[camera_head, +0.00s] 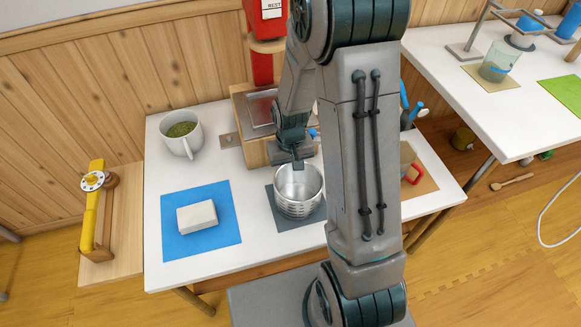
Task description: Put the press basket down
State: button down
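My arm covers the area to the right of the basket.
A white block (197,217) lies on a blue mat (219,241) to the left. A white mug (182,135) with green contents stands behind it. A wooden box with a metal top (254,112) and a red device (264,22) are behind the basket. White table (160,270) shows free room in front.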

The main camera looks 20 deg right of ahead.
jog(key=c, duration=1.3)
grip_release()
notch_tip(320, 180, up, 11)
jog(key=p, duration=0.2)
jog(key=shift+r+p, duration=0.1)
jog(key=shift+p, duration=0.25)
jog(key=shift+s+r, duration=0.15)
jog(key=shift+r, duration=0.55)
jog(key=shift+t, duration=0.9)
jog(key=s+r, duration=0.3)
jog(key=s, duration=0.1)
jog(key=s+r, duration=0.3)
jog(key=s, duration=0.2)
jog(key=s+r, duration=0.3)
jog(key=s, duration=0.1)
jog(key=shift+s+d+r, duration=0.1)
jog(key=shift+s+r, duration=0.2)
jog(key=shift+r, duration=0.05)
